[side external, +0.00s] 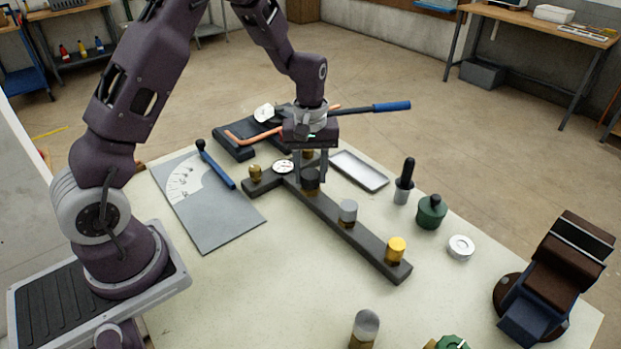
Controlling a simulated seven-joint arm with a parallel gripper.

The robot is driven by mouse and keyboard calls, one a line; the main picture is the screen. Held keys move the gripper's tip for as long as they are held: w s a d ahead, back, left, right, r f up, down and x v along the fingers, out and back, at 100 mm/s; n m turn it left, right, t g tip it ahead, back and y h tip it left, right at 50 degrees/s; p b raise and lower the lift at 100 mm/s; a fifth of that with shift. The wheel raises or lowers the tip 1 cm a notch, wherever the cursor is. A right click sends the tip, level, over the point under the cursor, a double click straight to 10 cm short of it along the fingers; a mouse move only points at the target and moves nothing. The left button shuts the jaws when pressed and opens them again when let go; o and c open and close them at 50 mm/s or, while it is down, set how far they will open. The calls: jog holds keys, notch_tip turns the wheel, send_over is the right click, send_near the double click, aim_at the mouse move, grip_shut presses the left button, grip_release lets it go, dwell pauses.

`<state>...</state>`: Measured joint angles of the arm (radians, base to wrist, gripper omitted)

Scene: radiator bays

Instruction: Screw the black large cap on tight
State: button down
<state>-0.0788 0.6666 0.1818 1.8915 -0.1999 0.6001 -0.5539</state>
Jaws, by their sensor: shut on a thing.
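The black large cap (310,175) sits on a brass-coloured neck on the dark bar-shaped manifold (338,222). My gripper (310,168) points straight down over it, with its fingers on either side of the cap. It is shut on the black cap. Part of the cap is hidden by the fingers, so I cannot tell how far down its thread it sits.
A grey cap (348,210) and a yellow cap (396,245) stand further along the manifold. A dial gauge (283,167) is close by on the left. A metal tray (359,171), a green container (432,212) and a vise (555,280) are to the right.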

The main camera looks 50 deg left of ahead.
jog(key=m, duration=1.2)
jog(key=c, duration=1)
grip_release()
jog(key=shift+c, duration=0.2)
